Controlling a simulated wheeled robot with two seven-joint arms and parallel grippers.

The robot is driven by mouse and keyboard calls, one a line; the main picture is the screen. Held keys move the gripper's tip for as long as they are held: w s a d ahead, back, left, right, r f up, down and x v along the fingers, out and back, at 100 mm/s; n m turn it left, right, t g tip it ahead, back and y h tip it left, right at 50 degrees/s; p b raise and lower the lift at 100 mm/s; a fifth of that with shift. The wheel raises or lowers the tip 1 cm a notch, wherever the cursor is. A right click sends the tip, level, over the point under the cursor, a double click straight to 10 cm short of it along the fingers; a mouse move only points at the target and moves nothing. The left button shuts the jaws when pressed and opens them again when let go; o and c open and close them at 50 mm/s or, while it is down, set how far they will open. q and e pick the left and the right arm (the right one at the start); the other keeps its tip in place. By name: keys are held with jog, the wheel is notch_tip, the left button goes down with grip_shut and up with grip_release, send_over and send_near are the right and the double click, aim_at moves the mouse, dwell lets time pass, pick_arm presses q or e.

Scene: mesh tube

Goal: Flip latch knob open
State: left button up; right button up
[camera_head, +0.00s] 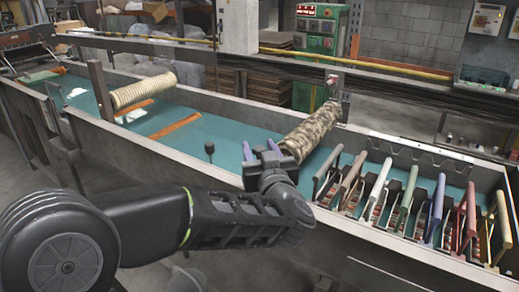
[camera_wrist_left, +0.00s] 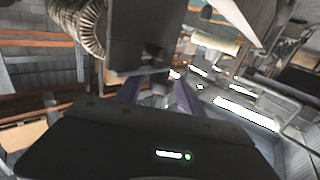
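My left gripper (camera_head: 261,151) is in the middle of the head view, over the near side of the teal-floored trough (camera_head: 190,130). Its two purple fingers stand apart with a gap between them, and I see nothing held. They also show apart in the left wrist view (camera_wrist_left: 158,98), below a dark block (camera_wrist_left: 140,38) with a small rounded part on it. A small black knob on a thin stem (camera_head: 209,148) stands to the left of the gripper, apart from it. I cannot tell for certain whether it is the latch knob. My right gripper is not in view.
A mottled mesh roll (camera_head: 312,130) lies just right of and behind the gripper. A cream roll (camera_head: 143,90) crosses the trough farther left. Several coloured handles (camera_head: 405,200) stand in a row at the right. A green control cabinet (camera_head: 320,35) stands behind.

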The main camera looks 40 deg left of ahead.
pick_arm(q)
grip_shut()
